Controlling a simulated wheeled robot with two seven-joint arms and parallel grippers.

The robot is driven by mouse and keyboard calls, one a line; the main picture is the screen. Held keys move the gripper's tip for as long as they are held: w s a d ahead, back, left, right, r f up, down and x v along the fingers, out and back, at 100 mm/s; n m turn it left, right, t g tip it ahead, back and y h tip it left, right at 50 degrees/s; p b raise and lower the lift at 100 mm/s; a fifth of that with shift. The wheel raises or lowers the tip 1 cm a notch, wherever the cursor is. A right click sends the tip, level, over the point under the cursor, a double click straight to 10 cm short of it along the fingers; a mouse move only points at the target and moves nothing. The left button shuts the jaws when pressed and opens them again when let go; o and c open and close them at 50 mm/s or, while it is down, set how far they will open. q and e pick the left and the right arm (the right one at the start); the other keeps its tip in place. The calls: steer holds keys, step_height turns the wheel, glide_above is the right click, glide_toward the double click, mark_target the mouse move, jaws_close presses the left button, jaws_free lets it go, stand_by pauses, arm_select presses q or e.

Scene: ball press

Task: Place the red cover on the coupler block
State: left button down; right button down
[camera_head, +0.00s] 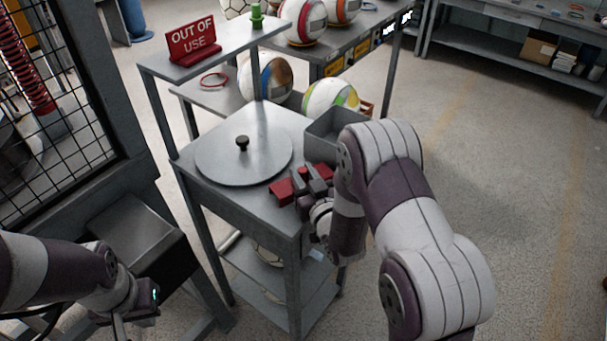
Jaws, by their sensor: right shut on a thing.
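A red block-like piece, which looks like the red cover (280,191), is at the right front of the grey cart's top. My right gripper (302,182) reaches it from the right and is shut on it. Red parts show on both sides of the grey fingers, and the fingers hide its middle. I cannot tell whether it touches the cart top. I cannot make out the coupler block; it may be hidden by my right gripper and arm. My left gripper (122,322) is low at the bottom left, partly cut off by the picture edge, away from the cart.
The cart (270,208) bears a round metal lid (215,165) with a black knob and a grey open bin (327,135). A red "OUT OF USE" sign (192,42) stands on the upper shelf. Balls lie behind. A mesh-guarded machine (60,125) stands left.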

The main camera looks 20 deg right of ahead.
steer(key=shift+s+f, duration=0.1)
steer(key=shift+s, duration=0.05)
steer(key=c, duration=0.8)
jaws_free()
steer(key=shift+c, duration=0.2)
